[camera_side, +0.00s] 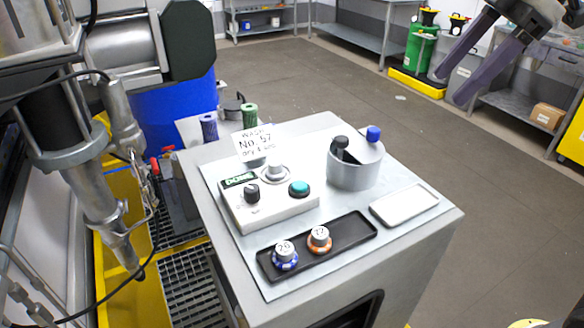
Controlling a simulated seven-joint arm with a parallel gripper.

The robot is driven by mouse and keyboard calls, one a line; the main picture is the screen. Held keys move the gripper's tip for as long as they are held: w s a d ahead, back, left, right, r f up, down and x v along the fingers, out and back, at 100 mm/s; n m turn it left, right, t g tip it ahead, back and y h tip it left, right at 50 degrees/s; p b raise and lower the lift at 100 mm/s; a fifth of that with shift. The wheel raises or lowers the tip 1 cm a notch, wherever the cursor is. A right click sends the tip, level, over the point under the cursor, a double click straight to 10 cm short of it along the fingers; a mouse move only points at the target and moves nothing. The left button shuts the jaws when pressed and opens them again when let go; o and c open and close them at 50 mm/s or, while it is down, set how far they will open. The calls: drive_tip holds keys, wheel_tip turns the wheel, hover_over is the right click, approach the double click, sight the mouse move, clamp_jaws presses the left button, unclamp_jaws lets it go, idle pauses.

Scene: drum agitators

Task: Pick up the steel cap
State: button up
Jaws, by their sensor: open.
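My gripper (451,88) hangs at the upper right, open and empty, well away from the cabinet top. Several silver parts could match the steel cap, and I cannot tell which it is. A silver round piece (276,173) sits at the back of the white control box. Two silver-topped pieces stand in the black tray (340,238): one with a blue-and-white ring (285,255), marked about 29, and one with an orange ring (319,239), marked about 77. A round steel pot (355,175) stands behind the tray, with a black and a blue knob on top.
The control box (270,208) has a black knob, a teal button and a small display. A card reading "WASH No. 57" (255,141) stands behind it. An empty white tray (404,205) lies at the right. Green and purple spools (249,115) stand at the back left.

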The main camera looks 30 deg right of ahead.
drive_tip(key=w+a+r+n+g+y, duration=0.15)
drive_tip(key=w+a+n, duration=0.3)
drive_tip(key=w, duration=0.45)
drive_tip(key=g, duration=0.2)
hover_over(276, 162)
drive_tip(key=d, duration=0.4)
drive_tip(key=shift+n, duration=0.35)
wheel_tip(276, 162, down, 16)
drive_tip(key=shift+w+a+r, duration=0.1)
drive_tip(key=shift+r, duration=0.15)
drive_tip(key=shift+x, duration=3.15)
clamp_jaws()
